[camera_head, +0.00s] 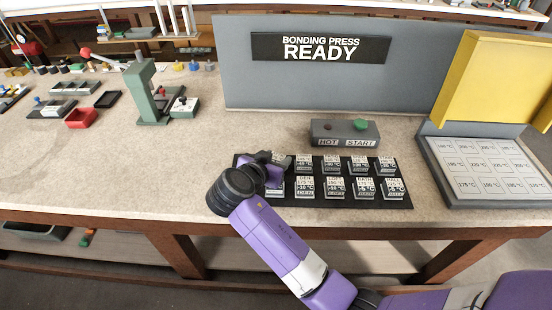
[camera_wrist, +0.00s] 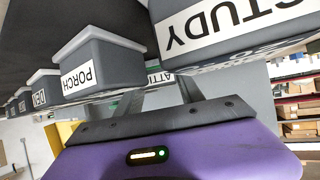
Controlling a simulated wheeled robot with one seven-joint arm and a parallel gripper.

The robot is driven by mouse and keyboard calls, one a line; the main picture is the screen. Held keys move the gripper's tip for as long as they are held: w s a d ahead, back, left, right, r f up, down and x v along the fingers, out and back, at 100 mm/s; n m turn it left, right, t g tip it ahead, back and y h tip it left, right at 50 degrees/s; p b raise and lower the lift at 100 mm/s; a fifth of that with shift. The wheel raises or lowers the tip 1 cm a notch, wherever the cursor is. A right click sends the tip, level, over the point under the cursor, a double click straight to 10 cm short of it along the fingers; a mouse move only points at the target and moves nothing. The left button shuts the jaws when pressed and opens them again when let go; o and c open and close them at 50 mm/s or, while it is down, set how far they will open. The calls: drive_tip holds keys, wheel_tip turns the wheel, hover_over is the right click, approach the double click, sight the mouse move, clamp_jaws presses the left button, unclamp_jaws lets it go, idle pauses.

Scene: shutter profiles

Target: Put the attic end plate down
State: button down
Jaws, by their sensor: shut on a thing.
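My gripper (camera_wrist: 158,92) is shut on the attic end plate (camera_wrist: 160,79), whose white label reading "ATTI" shows between the two fingers in the wrist view. The rest of the plate is hidden by the fingers and neighbouring blocks. In the head view my gripper (camera_head: 264,172) is at the left end of a black rack (camera_head: 350,203). My wrist covers the plate there, and I cannot tell whether it rests on the rack or hangs just above it.
Grey blocks labelled STUDY (camera_wrist: 225,35) and PORCH (camera_wrist: 90,72) stand close by. Several plates fill two rack rows to the right. Behind are the HOT/START box (camera_head: 345,132) and the bonding press panel (camera_head: 400,90). A yellow-lidded press (camera_head: 490,85) stands right.

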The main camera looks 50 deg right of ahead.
drive_tip(key=c, duration=1)
unclamp_jaws()
drive_tip(key=shift+f, duration=0.1)
drive_tip(key=shift+a+r, duration=0.1)
drive_tip(key=shift+r, duration=0.15)
drive_tip(key=v, duration=1.1)
drive_tip(key=shift+s+a+r+b, duration=0.15)
drive_tip(key=shift+a+b, duration=0.15)
drive_tip(key=shift+b, duration=0.05)
